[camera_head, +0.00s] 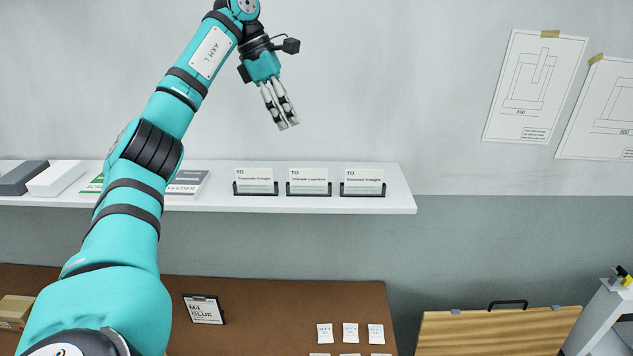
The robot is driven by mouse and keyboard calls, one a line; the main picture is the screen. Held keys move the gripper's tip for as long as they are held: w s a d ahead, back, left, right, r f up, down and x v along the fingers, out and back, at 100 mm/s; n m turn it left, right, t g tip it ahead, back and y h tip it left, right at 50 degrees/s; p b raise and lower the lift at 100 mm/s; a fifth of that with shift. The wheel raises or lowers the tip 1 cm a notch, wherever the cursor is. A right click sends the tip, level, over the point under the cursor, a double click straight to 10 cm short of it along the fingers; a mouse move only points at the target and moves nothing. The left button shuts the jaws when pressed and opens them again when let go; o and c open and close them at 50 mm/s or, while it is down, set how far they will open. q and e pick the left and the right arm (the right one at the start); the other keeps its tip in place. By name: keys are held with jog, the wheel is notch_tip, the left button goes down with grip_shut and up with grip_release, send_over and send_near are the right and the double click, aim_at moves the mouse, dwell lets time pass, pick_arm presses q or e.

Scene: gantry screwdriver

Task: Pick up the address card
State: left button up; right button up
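Three white address cards headed "TO" stand upright in dark holders on the white wall shelf: the left card (254,180), the middle card (308,180) and the right card (362,181). The smaller print on them is hard to read. My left gripper (287,127) hangs in front of the wall, higher in the picture than the cards, above the gap between the left and middle ones. Its fingers point down and lie close together, with nothing visible between them. It touches no card. My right gripper is not in view.
Below are a brown board (270,300) with a clipboard (204,309) and small white labels (350,333), and a wooden panel (490,335). Drawings hang at right.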

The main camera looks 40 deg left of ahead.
pick_arm(q)
jog(key=s+x, duration=0.1)
jog(key=x, duration=0.3)
send_over(308, 171)
jog(key=a, duration=0.1)
notch_tip(308, 171, down, 5)
jog(key=shift+s+f+p, duration=0.15)
jog(key=shift+s+p, duration=0.15)
jog(key=shift+p, duration=0.4)
jog(key=p+x, duration=0.1)
jog(key=x, duration=0.1)
jog(key=p+x, duration=0.1)
jog(key=x, duration=0.1)
jog(key=shift+s+a+f, duration=0.15)
jog(key=shift+a+f, duration=0.05)
jog(key=shift+f, duration=0.25)
jog(key=shift+d+r, duration=0.1)
jog(key=c, duration=0.4)
grip_shut()
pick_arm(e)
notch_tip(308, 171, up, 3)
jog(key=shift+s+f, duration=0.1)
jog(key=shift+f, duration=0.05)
